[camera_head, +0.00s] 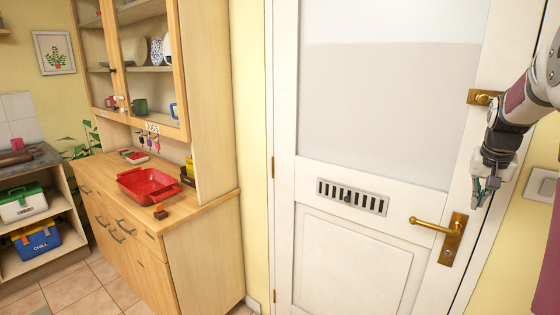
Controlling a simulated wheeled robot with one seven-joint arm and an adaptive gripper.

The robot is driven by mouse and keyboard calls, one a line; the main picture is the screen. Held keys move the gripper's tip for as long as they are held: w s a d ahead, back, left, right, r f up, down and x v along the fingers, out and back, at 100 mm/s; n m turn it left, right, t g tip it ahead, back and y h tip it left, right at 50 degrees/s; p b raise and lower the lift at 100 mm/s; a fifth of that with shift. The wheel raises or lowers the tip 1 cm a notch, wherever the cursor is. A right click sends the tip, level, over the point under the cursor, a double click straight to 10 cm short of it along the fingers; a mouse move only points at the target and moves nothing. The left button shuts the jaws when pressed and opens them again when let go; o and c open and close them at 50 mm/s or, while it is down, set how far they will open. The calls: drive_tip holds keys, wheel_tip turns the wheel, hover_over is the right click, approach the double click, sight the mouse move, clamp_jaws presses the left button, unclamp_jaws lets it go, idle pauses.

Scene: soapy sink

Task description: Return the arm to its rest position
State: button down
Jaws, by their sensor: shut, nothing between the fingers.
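My gripper (481,190) is at the right side of the head view, at the end of my arm, which comes in from the right edge. Its fingers point down and are shut with nothing between them. It appears in front of the right part of the white door (352,250), above and to the right of the brass handle (436,227). I cannot tell how far it is from the door. No sink shows in this view.
A wooden cabinet (205,262) stands left of the door, with a red dish (147,185) on its counter. Its glass-fronted upper part holds crockery. Cool boxes (37,242) sit on a shelf at far left. Tiled floor (95,290) shows at lower left.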

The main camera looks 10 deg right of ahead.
drive_tip(key=s+a+r+n+t, duration=0.1)
drive_tip(key=s+a+r+n, duration=0.15)
drive_tip(key=a, duration=0.65)
drive_tip(key=s+a+r+n+y, duration=0.1)
drive_tip(key=a+r, duration=0.2)
drive_tip(key=a, duration=0.6)
drive_tip(key=s+a+r+n+t, duration=0.1)
drive_tip(key=a+r, duration=0.2)
drive_tip(key=a, duration=0.6)
drive_tip(key=s+a+f+n+y, duration=0.1)
drive_tip(key=s+a+f+n, duration=0.1)
drive_tip(key=s+a, duration=0.6)
drive_tip(key=s+a+f+n+y, duration=0.1)
drive_tip(key=s+a+n, duration=0.2)
drive_tip(key=s+a, duration=0.4)
drive_tip(key=shift+s+a+f+t, duration=0.4)
drive_tip(key=shift+s, duration=0.15)
drive_tip(key=shift+d, duration=0.15)
